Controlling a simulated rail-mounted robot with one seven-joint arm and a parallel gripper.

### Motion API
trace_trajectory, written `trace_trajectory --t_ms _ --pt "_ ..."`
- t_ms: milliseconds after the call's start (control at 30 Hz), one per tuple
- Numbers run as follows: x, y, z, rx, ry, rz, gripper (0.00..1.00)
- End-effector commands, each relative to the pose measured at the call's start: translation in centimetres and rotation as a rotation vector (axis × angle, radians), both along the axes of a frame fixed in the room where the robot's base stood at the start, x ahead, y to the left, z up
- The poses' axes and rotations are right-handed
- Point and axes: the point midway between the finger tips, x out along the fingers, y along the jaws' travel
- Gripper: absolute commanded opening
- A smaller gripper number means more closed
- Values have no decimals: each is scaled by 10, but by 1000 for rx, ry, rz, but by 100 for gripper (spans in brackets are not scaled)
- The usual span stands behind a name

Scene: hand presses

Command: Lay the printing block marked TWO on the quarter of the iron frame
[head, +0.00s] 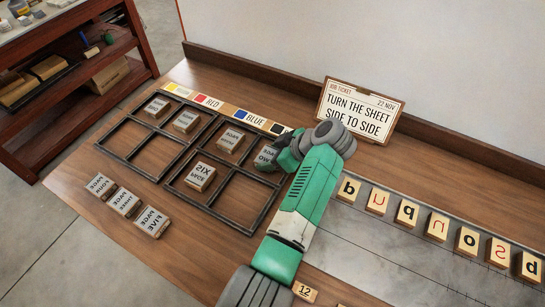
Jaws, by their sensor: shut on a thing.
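My gripper (277,160) is at the back right of the right iron frame (222,212), shut on a printing block (267,155). The block's mirrored lettering is partly covered, but the part that shows fits TWO. The block is over the back-right quarter; I cannot tell whether it rests there or hangs just above. The same frame holds a block (231,140) in its back-left quarter and a block marked SIX (200,177) in its front-left quarter. Its front-right quarter is empty. The left iron frame (130,149) has blocks in both back quarters; its front quarters are empty.
Several loose blocks, one marked FIVE (152,222), lie at the table's front left. A colour strip (230,112) runs behind the frames. A job ticket (360,110) reading "Turn the sheet side to side" stands at the back. Letter tiles (407,212) line the right side.

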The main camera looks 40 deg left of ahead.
Motion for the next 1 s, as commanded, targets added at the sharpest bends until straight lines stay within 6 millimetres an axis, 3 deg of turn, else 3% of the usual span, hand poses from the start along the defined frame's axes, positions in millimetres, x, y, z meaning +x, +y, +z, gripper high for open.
trace_trajectory --t_ms 200,233,333,667,1000 --pt "0 0 -3 0 0 0 35" --pt "0 0 -2 0 0 0 67" --pt "0 0 -1 0 0 0 85" --pt "1 -2 6 1 0 -2 85" --pt "16 -58 65 1 -1 -3 85"
